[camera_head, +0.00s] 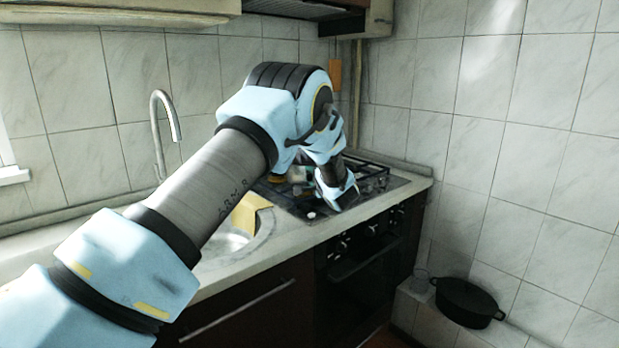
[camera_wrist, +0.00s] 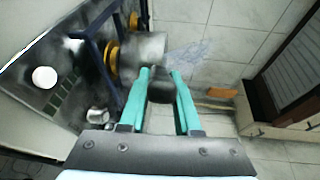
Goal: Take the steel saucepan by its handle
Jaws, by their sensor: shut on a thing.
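The steel saucepan (camera_wrist: 143,52) is a grey metal body just beyond my fingertips in the wrist view. Its dark handle (camera_wrist: 162,90) lies between the two teal fingers of my gripper (camera_wrist: 161,84), which is shut on it.
The black hob (camera_head: 377,184) has a raised grate (camera_wrist: 109,65). A sink with a yellow cloth (camera_head: 246,213) and a curved tap (camera_head: 165,120) lie to the left. A black pot (camera_head: 467,302) stands on a low tiled ledge at the right. Tiled walls close the corner.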

